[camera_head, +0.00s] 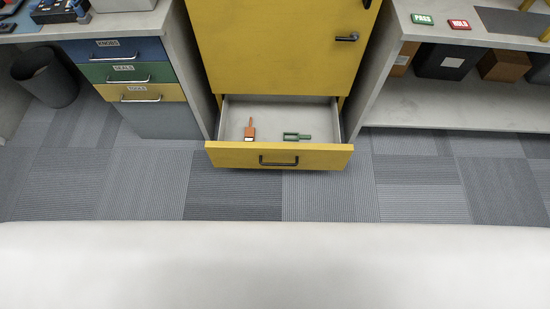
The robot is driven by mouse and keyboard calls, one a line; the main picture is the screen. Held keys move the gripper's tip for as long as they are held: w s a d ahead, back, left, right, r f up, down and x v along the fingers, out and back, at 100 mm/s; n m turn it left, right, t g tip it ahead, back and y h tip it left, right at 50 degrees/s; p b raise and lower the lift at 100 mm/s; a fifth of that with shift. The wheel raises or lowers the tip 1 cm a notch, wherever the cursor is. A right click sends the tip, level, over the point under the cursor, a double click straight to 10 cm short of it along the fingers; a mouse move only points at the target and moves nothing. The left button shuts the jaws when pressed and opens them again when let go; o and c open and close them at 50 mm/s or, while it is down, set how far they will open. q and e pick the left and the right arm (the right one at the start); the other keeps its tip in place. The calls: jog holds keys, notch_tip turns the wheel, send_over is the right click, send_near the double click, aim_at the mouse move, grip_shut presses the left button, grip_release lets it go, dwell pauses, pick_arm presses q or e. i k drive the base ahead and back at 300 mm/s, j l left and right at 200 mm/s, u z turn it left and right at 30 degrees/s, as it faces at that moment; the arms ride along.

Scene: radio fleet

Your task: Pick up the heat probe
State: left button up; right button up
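An open yellow drawer (230,156) at the bottom of the yellow cabinet holds two small tools. On the left lies an orange-brown tool (250,132) with a thin stem pointing to the back and a broader end toward the drawer front. To its right lies a green tool (292,137) with a two-pronged left end and a short stem pointing right. No label shows which of them is the heat probe. The two tools lie apart from each other. Neither of my grippers is in view.
The yellow cabinet door (270,50) above the drawer is shut. Shut drawers in blue, green and yellow (135,75) stand to the left, with a dark bin (45,78) beyond. A shelf (460,105) with boxes stands to the right. Carpeted floor (330,195) in front is clear.

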aim_at(249, 132)
jog(key=z, duration=1.95)
jog(key=k+j, duration=0.1)
jog(key=j, duration=0.25)
jog(key=k+j, duration=0.15)
jog(key=j, duration=0.2)
jog(key=k+j, duration=0.1)
jog(key=j, duration=0.2)
jog(key=k+j+u, duration=0.1)
jog(key=j, duration=0.25)
